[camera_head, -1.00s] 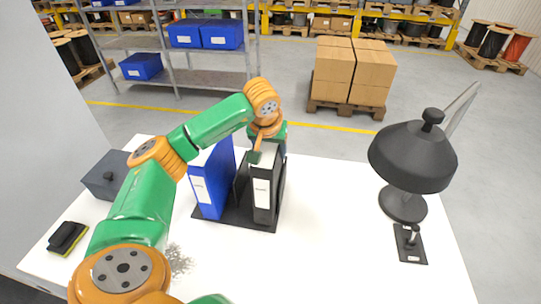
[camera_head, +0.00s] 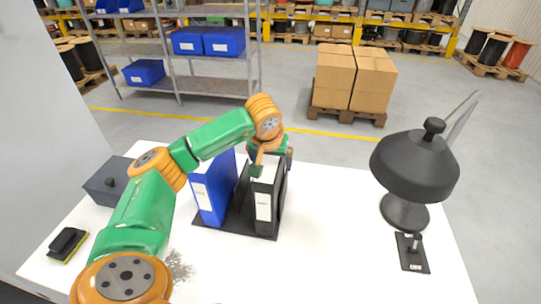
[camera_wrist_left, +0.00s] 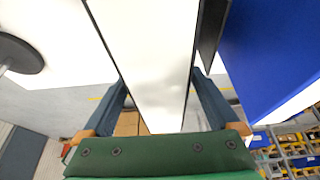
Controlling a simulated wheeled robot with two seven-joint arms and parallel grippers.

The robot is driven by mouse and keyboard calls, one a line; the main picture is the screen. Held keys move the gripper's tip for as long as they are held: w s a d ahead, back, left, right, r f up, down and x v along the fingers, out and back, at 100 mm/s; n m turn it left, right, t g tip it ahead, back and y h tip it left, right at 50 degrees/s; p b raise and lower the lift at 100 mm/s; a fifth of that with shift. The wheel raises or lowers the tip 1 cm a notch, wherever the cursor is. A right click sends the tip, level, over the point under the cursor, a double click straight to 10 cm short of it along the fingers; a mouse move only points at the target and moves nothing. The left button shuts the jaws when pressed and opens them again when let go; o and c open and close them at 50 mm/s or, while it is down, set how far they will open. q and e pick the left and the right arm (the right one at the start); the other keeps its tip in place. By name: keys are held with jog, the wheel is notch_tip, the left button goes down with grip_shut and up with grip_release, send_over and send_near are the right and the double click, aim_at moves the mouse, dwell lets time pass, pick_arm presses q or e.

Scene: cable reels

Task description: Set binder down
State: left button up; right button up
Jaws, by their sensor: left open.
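A black binder (camera_head: 264,204) with a white label stands upright on the right part of a black holder (camera_head: 236,224) on the white table. A blue binder (camera_head: 212,190) stands upright to its left. My left gripper (camera_head: 257,170) is at the top of the black binder. In the left wrist view its two fingers (camera_wrist_left: 163,100) are apart, one on each side of the black binder's pale inside (camera_wrist_left: 155,50) and dark covers. I cannot tell if the fingers touch the covers. The blue binder (camera_wrist_left: 270,50) is close on the right there. My right gripper is out of view.
A black lamp (camera_head: 414,165) stands at the table's right, with a small black switch plate (camera_head: 412,253) in front. The table (camera_head: 330,240) is clear between holder and lamp.

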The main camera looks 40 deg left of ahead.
pick_arm(q)
jog(key=v, duration=1.1)
jog(key=shift+s+r, duration=0.1)
